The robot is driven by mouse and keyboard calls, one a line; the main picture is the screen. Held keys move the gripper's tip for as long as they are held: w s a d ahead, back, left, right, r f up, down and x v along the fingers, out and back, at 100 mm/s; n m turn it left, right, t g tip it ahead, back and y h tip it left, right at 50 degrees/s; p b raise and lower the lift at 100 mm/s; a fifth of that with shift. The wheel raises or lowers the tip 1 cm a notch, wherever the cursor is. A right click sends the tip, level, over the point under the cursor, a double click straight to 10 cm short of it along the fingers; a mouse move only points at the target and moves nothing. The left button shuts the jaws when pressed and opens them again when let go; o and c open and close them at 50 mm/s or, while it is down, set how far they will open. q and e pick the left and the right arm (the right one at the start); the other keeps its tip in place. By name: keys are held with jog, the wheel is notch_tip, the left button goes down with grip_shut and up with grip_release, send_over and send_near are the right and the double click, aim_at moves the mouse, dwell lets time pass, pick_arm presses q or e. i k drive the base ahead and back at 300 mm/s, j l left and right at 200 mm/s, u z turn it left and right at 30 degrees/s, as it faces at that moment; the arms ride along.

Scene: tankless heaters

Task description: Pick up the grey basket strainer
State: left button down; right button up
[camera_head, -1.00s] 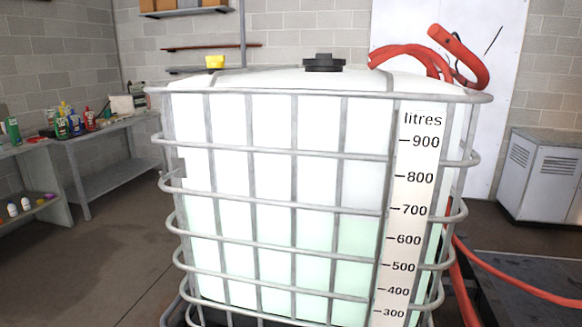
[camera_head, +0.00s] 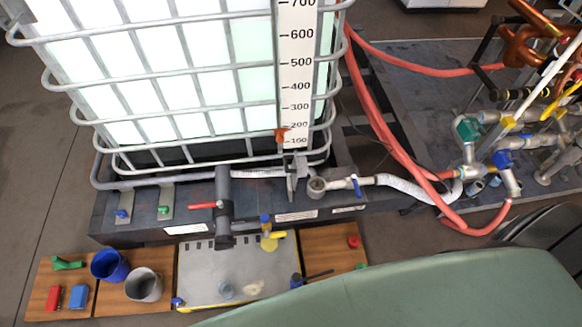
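A grey round cup-like vessel (camera_head: 143,284) stands on a wooden board at the lower left, beside a blue one (camera_head: 109,265). A smaller grey round fitting (camera_head: 316,186) sits in the pipe line in front of the tank. I cannot tell for certain which of these grey things is the basket strainer. Neither of my grippers is in view.
The caged white tank (camera_head: 160,85) stands behind a dark ledge carrying valves. A grey tray (camera_head: 205,268) with small parts lies between wooden boards. Red and blue blocks lie at the far left. Red hoses (camera_head: 385,120) and a pipe assembly (camera_head: 490,145) are at the right.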

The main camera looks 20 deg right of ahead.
aim_at(316, 184)
jog(key=z, duration=0.95)
jog(key=l, duration=0.15)
